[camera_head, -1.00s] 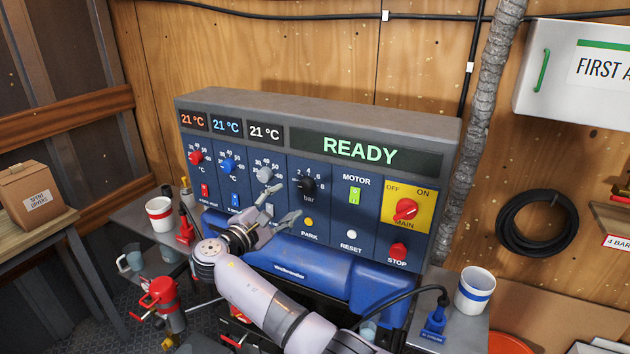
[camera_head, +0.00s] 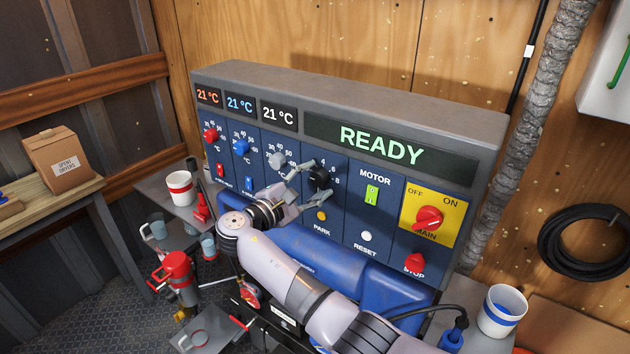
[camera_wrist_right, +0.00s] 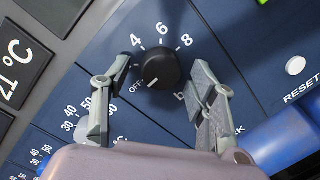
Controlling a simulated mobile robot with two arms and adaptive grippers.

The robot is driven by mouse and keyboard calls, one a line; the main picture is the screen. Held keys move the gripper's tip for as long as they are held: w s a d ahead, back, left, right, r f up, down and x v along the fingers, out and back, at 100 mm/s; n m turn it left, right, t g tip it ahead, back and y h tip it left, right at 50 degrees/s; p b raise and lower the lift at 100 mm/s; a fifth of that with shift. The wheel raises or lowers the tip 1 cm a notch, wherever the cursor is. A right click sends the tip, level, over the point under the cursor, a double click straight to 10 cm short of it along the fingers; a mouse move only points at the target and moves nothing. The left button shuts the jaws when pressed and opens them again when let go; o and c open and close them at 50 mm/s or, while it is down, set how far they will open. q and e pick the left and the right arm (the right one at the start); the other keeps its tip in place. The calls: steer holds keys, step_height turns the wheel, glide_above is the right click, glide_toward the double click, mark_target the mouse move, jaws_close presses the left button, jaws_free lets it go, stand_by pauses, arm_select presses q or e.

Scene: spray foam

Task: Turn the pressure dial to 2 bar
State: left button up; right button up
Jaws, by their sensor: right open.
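The pressure dial (camera_head: 320,178) is a round black knob on the blue control panel. In the right wrist view the dial (camera_wrist_right: 160,70) has a white pointer mark facing lower left, close to the OFF label. The 4, 6 and 8 marks show; the 2 is hidden, apparently behind a finger. My right gripper (camera_head: 308,187) is open, with one fingertip at the dial's upper left and the other below it. In the wrist view the fingers of my right gripper (camera_wrist_right: 161,75) stand on either side of the dial, with gaps between. My left gripper is out of view.
A red knob (camera_head: 211,134), blue knob (camera_head: 241,146) and grey knob (camera_head: 277,159) sit left of the dial. A green motor switch (camera_head: 372,195), yellow PARK button (camera_head: 321,216) and red main switch (camera_head: 429,218) are nearby. The display (camera_head: 385,147) reads READY.

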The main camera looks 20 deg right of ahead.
steer(key=shift+c, duration=1)
steer(key=c, duration=1)
steer(key=shift+f+m+b, duration=0.2)
steer(key=shift+m+b, duration=0.3)
steer(key=shift+b, duration=0.3)
steer(key=m+b, duration=0.5)
steer(key=b, duration=0.2)
steer(key=shift+y, duration=0.3)
steer(key=shift+r+m+b, duration=0.25)
steer(key=shift+m+b, duration=1.05)
steer(key=shift+b, duration=0.05)
steer(key=shift+y, duration=0.3)
steer(key=o, duration=1.2)
steer(key=shift+r, duration=0.1)
